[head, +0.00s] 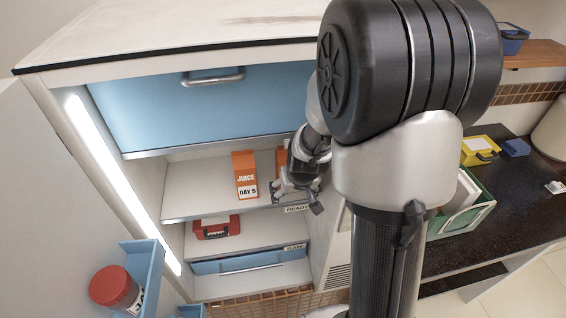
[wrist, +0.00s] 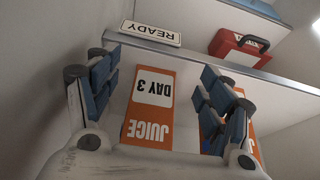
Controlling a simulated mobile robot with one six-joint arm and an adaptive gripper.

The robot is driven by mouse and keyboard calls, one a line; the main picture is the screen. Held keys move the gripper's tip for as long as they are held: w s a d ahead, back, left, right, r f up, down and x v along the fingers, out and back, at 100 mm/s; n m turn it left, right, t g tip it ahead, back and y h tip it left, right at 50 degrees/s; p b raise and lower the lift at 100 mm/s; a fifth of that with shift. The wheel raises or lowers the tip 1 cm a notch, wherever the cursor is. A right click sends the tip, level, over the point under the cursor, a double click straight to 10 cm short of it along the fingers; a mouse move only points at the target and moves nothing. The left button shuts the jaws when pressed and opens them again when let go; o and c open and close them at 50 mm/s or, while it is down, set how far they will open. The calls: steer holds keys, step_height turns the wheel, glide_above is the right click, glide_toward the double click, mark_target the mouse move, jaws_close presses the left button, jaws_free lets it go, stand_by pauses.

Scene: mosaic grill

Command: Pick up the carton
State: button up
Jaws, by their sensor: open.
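An orange juice carton with a white "DAY 3" label (wrist: 152,100) stands on the shelf. In the wrist view it appears upside down between my open fingers, with a gap to each side. My gripper (wrist: 163,88) is open and holds nothing; in the head view my gripper (head: 298,190) is at the shelf's front edge. There the carton's orange edge (head: 280,160) is mostly hidden behind it. A second orange carton labelled "JUICE DAY 5" (head: 245,175) stands to the left. In the wrist view this other carton (wrist: 256,150) is partly covered by my right-hand finger.
The shelf (head: 205,185) has a "READY" tag (head: 297,209) on its front edge. A red case (head: 216,227) sits on the shelf below. A blue panel (head: 165,110) hangs above. A blue door bin (head: 145,265) with a red-lidded jar (head: 115,288) is at lower left.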

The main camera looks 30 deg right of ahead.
steer(key=shift+w+d, duration=0.15)
steer(key=shift+w, duration=0.4)
steer(key=w, duration=0.2)
steer(key=shift+w+d, duration=0.35)
steer(key=b+x, duration=0.1)
steer(key=x, duration=0.2)
steer(key=shift+s+f, duration=0.1)
steer(key=shift+s, duration=0.1)
steer(key=shift+c, duration=0.3)
steer(key=c, duration=1.6)
steer(key=shift+o, duration=0.2)
